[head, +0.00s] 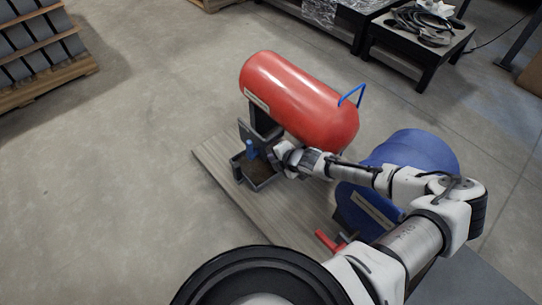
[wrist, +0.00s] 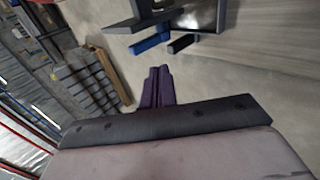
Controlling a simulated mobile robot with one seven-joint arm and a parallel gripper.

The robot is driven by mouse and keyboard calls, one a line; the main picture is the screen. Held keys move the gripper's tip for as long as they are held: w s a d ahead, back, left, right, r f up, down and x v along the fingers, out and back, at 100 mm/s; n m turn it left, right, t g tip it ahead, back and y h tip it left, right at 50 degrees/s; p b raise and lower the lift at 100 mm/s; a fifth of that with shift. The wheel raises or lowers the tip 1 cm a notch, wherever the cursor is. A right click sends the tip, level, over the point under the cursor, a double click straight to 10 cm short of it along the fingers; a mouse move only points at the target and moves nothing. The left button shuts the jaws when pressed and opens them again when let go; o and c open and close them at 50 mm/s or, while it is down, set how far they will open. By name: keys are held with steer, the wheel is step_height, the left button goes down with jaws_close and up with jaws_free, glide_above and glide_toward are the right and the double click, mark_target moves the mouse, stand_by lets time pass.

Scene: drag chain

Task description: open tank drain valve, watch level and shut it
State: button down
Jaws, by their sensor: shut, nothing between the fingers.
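A red tank (head: 300,95) lies on its side on a stand over a wooden board, with a blue bent bar (head: 352,95) at its right end. Below its left side is a dark open tray (head: 262,180), with a small blue part (head: 250,150) above it, possibly a valve lever. A blue tank (head: 415,150) stands to the right, with a red lever (head: 328,241) near its lower front. My gripper (head: 280,156) is beside the tray, under the red tank. In the wrist view its fingers (wrist: 158,88) are shut and empty, apart from a blue bar (wrist: 150,43). No liquid level is readable.
The wooden board (head: 215,160) is bare left of the tray. A pallet with grey blocks (head: 40,50) stands at the upper left. A black table (head: 425,45) with coiled cables is at the upper right. The concrete floor on the left is clear.

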mark_target(252, 149)
steer(key=b+x, duration=0.1)
steer(key=x, duration=0.5)
steer(key=r+b+x, duration=0.1)
steer(key=x, duration=0.2)
steer(key=shift+w+a+f+b, duration=0.1)
steer(key=shift+w+a+b, duration=0.2)
steer(key=shift+w+a, duration=0.55)
steer(key=shift+w, duration=0.3)
steer(key=shift+w+b, duration=0.2)
steer(key=shift+b, duration=0.1)
